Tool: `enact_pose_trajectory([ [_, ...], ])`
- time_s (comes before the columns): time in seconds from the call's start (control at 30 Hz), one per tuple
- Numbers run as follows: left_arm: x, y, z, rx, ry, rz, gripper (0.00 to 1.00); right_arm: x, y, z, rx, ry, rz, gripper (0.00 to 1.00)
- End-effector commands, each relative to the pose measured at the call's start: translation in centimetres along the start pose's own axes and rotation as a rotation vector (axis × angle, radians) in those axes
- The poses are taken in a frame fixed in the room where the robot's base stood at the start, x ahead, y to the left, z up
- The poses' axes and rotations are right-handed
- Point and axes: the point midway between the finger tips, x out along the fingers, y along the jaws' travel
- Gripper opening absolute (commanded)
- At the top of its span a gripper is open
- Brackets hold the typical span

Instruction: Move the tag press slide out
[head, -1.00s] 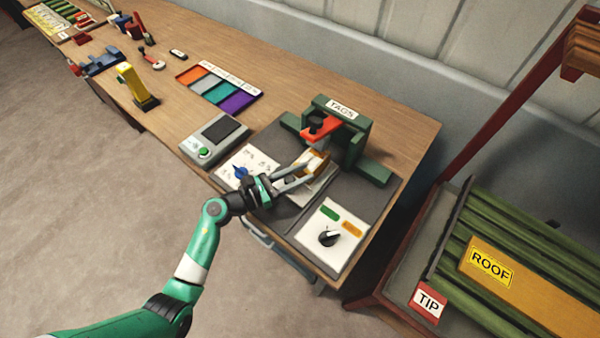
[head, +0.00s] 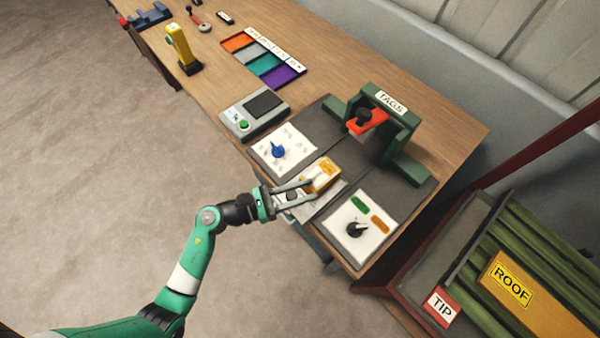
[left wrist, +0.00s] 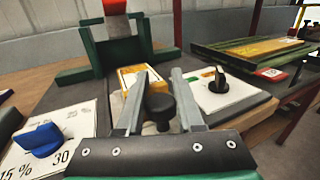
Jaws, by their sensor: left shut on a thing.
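The tag press (head: 385,125) is a green frame labelled TAGS with a red arm, on a dark mat at the bench's near right end. Its slide (head: 309,205) is a light plate between two white dial panels, drawn toward the bench's front edge and clear of the frame. My left gripper (head: 311,188) is over the slide. My right gripper does not show.
A blue-knob panel (head: 282,150) lies left of the slide and a black-knob panel (head: 358,228) right of it. A grey box with a green button (head: 252,112) and a colored tray (head: 264,58) stand farther left.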

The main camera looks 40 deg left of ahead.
Motion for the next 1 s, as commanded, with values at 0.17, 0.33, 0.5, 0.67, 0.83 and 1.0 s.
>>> enact_pose_trajectory([
  [0.17,-0.1,0.0,0.1,-0.001,-0.003,-0.001,0.00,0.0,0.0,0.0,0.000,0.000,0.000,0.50],
  [0.33,0.0,0.0,0.1,-0.002,-0.003,-0.001,0.52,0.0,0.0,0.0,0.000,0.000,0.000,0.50],
  [0.5,0.0,0.0,0.1,-0.001,-0.003,0.000,0.66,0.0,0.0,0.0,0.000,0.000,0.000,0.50],
  [0.67,0.0,0.0,0.1,-0.001,-0.002,0.000,0.66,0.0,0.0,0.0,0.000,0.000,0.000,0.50],
  [0.83,0.0,0.0,0.1,-0.001,-0.002,0.000,0.66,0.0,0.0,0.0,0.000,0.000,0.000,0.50],
  [1.0,-1.2,0.2,0.1,-0.002,-0.002,0.004,0.66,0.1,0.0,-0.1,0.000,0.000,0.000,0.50],
])
